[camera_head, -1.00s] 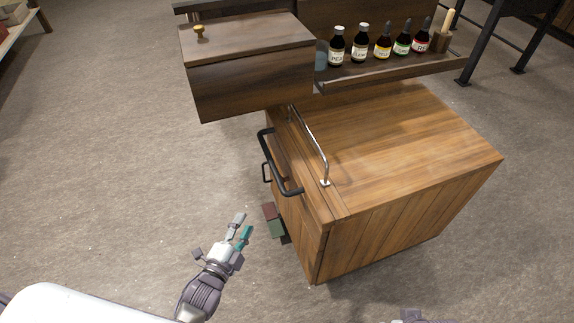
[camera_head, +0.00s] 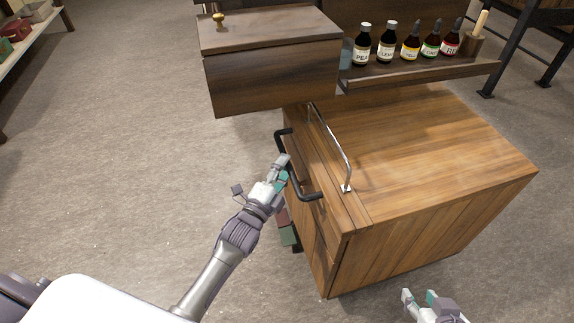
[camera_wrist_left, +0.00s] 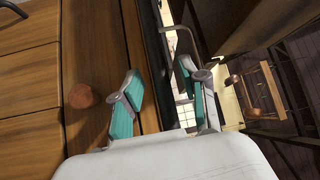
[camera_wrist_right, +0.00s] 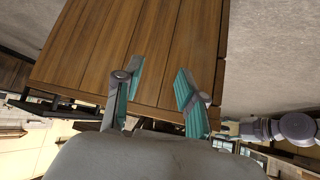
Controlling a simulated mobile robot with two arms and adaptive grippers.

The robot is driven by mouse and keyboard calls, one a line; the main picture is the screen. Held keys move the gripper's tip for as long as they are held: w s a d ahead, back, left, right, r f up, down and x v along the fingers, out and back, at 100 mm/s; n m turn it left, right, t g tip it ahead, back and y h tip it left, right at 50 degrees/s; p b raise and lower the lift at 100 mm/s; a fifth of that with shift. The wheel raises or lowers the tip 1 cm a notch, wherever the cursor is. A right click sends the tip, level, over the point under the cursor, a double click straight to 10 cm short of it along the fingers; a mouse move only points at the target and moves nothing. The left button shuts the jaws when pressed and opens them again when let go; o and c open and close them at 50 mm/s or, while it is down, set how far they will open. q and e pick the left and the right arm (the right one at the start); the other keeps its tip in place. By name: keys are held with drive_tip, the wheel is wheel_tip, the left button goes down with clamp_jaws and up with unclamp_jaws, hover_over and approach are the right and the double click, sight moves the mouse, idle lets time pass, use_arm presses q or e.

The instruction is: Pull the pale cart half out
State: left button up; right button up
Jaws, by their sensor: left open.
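The pale wooden cart (camera_head: 440,150) stands under the dark shelf unit, its lower right part sticking out. A black bar handle (camera_head: 310,195) is on its left face, and a chrome rail (camera_head: 338,158) runs along its top edge. My left gripper (camera_head: 284,168) is at the middle of the black handle. In the left wrist view its fingers (camera_wrist_left: 160,75) are apart, with the dark bar (camera_wrist_left: 154,45) showing between them; contact cannot be told. My right gripper (camera_head: 419,294) is at the bottom, in front of the cart's near side. In the right wrist view its fingers (camera_wrist_right: 158,70) are apart, close to the planks.
A dark drawer box (camera_head: 270,80) with a brass knob overhangs the cart's far left. Several labelled bottles (camera_head: 410,47) stand on the ledge behind. Red and green blocks (camera_head: 287,235) show beside the cart's left face. The floor (camera_head: 120,170) to the left is clear.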

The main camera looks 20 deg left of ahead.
use_arm(q)
drive_tip(key=shift+x, duration=0.9)
clamp_jaws()
